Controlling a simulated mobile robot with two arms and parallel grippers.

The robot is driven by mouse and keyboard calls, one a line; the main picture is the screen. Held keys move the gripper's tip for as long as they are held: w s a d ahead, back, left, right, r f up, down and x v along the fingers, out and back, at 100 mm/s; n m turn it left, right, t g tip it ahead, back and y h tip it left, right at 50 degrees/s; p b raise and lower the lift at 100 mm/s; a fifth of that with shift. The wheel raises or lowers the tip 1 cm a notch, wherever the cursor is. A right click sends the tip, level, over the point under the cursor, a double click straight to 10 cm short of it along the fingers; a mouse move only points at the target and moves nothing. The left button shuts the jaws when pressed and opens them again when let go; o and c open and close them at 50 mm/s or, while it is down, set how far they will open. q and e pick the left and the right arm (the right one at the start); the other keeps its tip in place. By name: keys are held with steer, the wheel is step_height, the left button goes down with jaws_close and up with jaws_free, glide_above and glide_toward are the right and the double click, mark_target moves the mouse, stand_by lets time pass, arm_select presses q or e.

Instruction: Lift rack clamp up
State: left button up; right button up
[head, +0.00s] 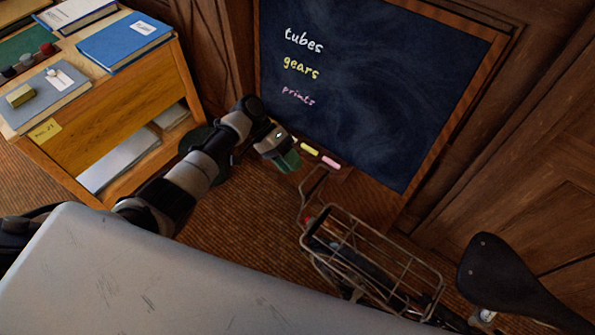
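A bicycle's wire rear rack (385,262) is at the lower middle right, behind a black saddle. A thin wire loop, which looks like the rack clamp (302,192), stands up at the rack's far left end, angled above the rack's frame. My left gripper (287,161) points down just above and left of that loop, with a small gap in the picture. Its greenish fingertips are seen from behind, so whether they are parted is unclear. I see nothing held in it. My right gripper is out of view.
A chalkboard (375,80) with chalk pieces (320,156) on its ledge stands behind the gripper. A wooden cabinet (110,110) with books is at the left. My grey body surface fills the lower left. The black saddle (510,275) is at the right.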

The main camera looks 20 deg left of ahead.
arm_select(q)
steer(key=b+v, duration=0.1)
steer(key=v, duration=0.6)
steer(key=shift+r, duration=0.25)
